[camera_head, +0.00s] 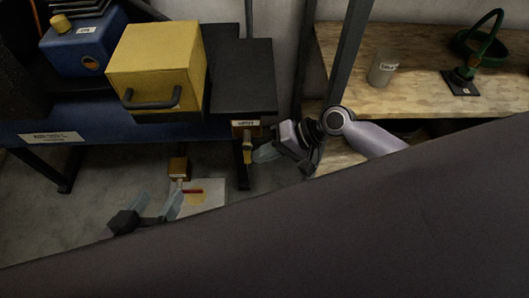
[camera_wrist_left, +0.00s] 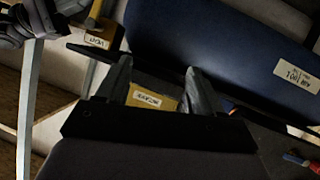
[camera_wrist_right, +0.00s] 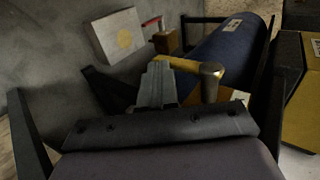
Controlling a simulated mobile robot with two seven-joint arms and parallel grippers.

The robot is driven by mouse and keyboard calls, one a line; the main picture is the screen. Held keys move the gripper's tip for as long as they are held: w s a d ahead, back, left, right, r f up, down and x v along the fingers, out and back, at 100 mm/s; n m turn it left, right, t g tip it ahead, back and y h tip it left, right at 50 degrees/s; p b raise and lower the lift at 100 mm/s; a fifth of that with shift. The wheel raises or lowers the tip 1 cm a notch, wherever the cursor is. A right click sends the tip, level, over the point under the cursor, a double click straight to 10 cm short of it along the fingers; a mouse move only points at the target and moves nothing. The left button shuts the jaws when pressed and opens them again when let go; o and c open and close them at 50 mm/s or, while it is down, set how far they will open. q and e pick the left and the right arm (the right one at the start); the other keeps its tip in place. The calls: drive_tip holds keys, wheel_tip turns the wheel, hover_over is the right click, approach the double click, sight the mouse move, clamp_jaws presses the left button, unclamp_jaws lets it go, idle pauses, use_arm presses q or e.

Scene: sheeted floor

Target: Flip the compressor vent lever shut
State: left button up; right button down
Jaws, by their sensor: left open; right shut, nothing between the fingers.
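The compressor has a dark blue tank (camera_head: 20,130) with a yellow box (camera_head: 155,60) on top. The vent valve (camera_head: 245,129), with its label, is at the tank's right end; its label (camera_wrist_left: 97,42) also shows in the left wrist view. In the right wrist view a yellow lever (camera_wrist_right: 188,67) runs across to a brass post (camera_wrist_right: 211,82). My right gripper (camera_head: 262,153) is shut and empty, just beside the vent valve; its fingers (camera_wrist_right: 157,82) partly overlap the lever, contact unclear. My left gripper (camera_head: 152,210) is open and empty, low in front of the tank.
A brass drain block (camera_head: 179,167) with a red lever (camera_head: 192,191) hangs low, near a pale box (camera_head: 208,192). A wooden bench (camera_head: 415,105) at right holds a grey cup (camera_head: 382,68) and a green ring stand (camera_head: 480,55). A dark post (camera_head: 348,55) stands between.

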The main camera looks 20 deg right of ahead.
sight(246, 163)
drive_tip(key=a+y+b, duration=0.1)
drive_tip(key=a+f+y+b, duration=0.1)
drive_tip(key=b, duration=0.1)
drive_tip(key=a+f+t+y+b, duration=0.1)
drive_tip(key=shift+w+a+y, duration=0.25)
drive_tip(key=shift+w+y, duration=0.15)
drive_tip(key=shift+w+a+r+b, duration=0.15)
drive_tip(key=shift+a+b, duration=0.25)
drive_tip(key=shift+b, duration=0.3)
drive_tip(key=shift+a, duration=0.15)
use_arm(q)
drive_tip(key=shift+w+f+m+t+h+b, duration=0.25)
drive_tip(key=shift+f+m+t+h+b, duration=0.15)
drive_tip(key=shift+t+b, duration=0.35)
use_arm(e)
drive_tip(key=shift+w+a+r+y, duration=0.2)
drive_tip(key=shift+a+y, duration=0.15)
drive_tip(key=shift+y, duration=0.25)
use_arm(q)
drive_tip(key=shift+a, duration=0.1)
use_arm(e)
drive_tip(key=shift+f, duration=0.15)
